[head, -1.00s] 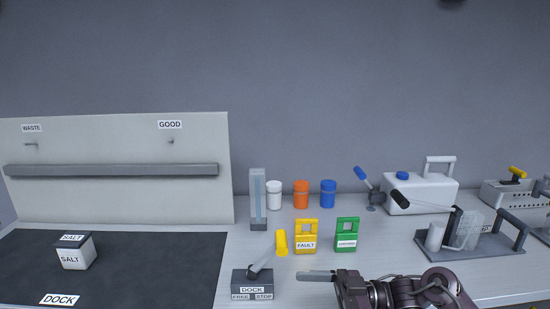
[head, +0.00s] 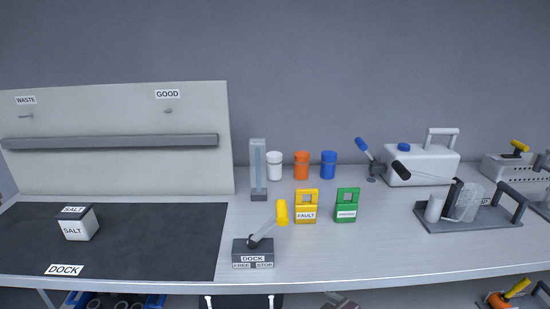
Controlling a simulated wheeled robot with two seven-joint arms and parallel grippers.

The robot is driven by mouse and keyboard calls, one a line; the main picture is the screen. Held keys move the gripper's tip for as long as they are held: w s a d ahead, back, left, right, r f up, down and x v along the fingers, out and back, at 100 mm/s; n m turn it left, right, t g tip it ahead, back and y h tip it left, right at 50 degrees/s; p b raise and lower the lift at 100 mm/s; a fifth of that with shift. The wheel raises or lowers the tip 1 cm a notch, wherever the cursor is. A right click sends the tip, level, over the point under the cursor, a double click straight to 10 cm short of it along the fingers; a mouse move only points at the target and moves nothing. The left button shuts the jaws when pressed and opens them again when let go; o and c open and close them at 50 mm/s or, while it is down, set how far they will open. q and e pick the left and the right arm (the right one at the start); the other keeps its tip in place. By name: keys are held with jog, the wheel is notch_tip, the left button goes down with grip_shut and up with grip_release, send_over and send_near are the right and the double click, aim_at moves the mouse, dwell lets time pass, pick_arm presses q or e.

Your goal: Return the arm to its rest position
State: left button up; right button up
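Neither of my grippers shows clearly in the head view now. A small reddish-grey shape (head: 341,300) shows below the table's front edge at the bottom; I cannot tell what it is. The dock lever box (head: 253,256) stands near the table's front edge, labelled DOCK, FREE and STOP. Its yellow-tipped lever (head: 281,213) leans up to the right. The salt hopper block (head: 80,229) sits on the dark dock mat (head: 160,250) at the left.
A yellow FAULT tag (head: 306,213) and a green tag (head: 347,212) stand mid-table. White (head: 274,166), orange (head: 301,166) and blue (head: 329,165) jars stand behind. The front right tabletop (head: 370,255) is clear.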

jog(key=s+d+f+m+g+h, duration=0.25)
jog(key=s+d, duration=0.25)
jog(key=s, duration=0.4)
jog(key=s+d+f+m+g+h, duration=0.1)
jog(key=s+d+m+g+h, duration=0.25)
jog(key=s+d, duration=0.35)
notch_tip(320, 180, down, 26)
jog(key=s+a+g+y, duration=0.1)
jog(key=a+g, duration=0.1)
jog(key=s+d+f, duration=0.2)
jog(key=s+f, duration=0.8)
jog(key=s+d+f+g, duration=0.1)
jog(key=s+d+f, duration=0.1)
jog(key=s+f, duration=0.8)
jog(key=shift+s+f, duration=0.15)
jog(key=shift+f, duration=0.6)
